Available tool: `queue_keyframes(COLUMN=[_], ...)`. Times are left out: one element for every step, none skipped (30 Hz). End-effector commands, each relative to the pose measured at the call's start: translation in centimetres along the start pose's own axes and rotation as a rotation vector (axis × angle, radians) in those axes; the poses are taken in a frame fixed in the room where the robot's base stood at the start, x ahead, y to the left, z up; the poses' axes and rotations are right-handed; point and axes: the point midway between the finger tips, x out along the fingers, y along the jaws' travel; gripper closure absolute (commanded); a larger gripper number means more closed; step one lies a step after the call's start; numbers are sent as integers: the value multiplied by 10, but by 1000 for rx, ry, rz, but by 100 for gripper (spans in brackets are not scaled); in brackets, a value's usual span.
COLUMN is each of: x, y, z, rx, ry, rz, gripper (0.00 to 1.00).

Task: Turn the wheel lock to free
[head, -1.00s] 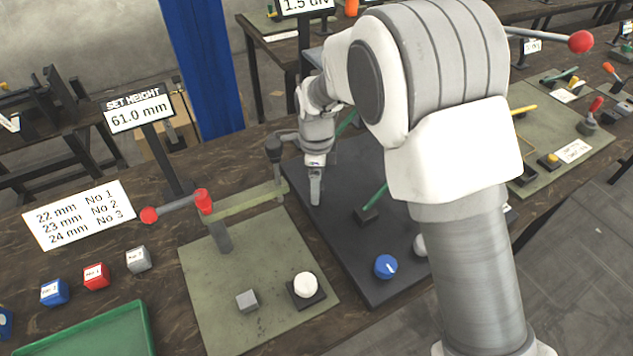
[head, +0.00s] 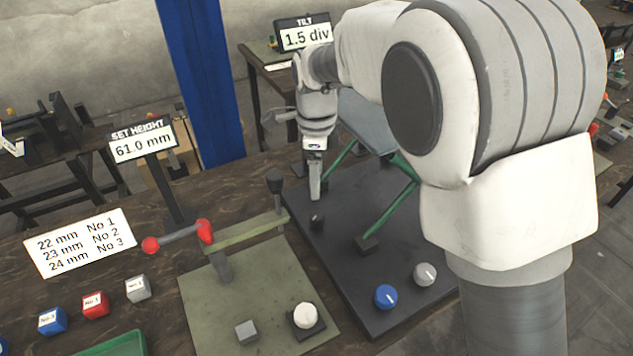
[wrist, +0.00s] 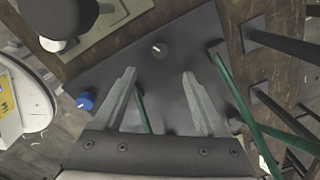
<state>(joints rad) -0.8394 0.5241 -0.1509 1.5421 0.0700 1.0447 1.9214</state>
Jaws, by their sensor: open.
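No label in view names the wheel lock, so I cannot tell for certain which knob it is. A small dark knob (head: 316,221) with a pale mark sits on the black baseplate (head: 352,300); in the wrist view the dark knob (wrist: 160,50) lies just beyond my fingertips, between their lines. A blue knob (head: 386,296) and a grey knob (head: 425,274), each with a white mark, sit near the plate's front edge. The blue knob (wrist: 85,101) also shows in the wrist view. My gripper (head: 315,196) points down above the plate, open and empty (wrist: 158,73), apart from the dark knob.
Green struts (head: 390,215) rise from the plate right of my gripper. Left stands an olive fixture (head: 215,310) with a black-knobbed post (head: 275,185), a red-ended lever (head: 178,236) and a white button (head: 304,315). A "TILT 1.5 div" sign (head: 304,36) stands behind.

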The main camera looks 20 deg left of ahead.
Motion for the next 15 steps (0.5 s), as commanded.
queue_keyframes(x=[0,0,0,0,0,0,0,0,0,0,0,-1,-1,-1,-3], y=[0,0,0,0,0,0,0,0,0,1,1,2,3,4,4], z=[0,0,0,0,0,0,0,0,0,0,1,1,2,2,2], rx=[0,0,0,0,0,0,-1,-4,-13,-25,-41,-72,-102,-137,-192], ry=[0,0,0,0,0,0,0,0,1,2,4,7,11,15,22], rz=[0,0,0,0,0,0,0,-1,-3,-6,-11,-19,-25,-33,-47], gripper=[26,26,26,26,26,26,26,26,26,26,26,26,26,26,26])
